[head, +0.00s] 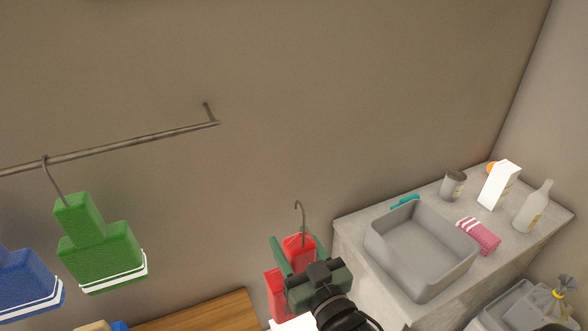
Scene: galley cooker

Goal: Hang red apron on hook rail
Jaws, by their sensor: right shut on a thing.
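The red apron (275,287) is in my right gripper (292,252) at the lower middle of the head view. The gripper is shut on it, with a finger on each side of its upper part. A grey hook (299,215) rises above the apron and is free of the rail. The hook rail (130,139) runs along the wall at upper left, above and to the left of the gripper. Its right stretch is bare. The apron's lower part is partly hidden by my gripper and arm. My left gripper is not in view.
A green apron (98,242) hangs from the rail, with a blue apron (22,280) to its left. A counter at right holds a grey basin (424,250), a pink striped towel (478,236), a can (453,185), a white carton (499,185) and a bottle (533,207). A wooden surface (200,312) is below.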

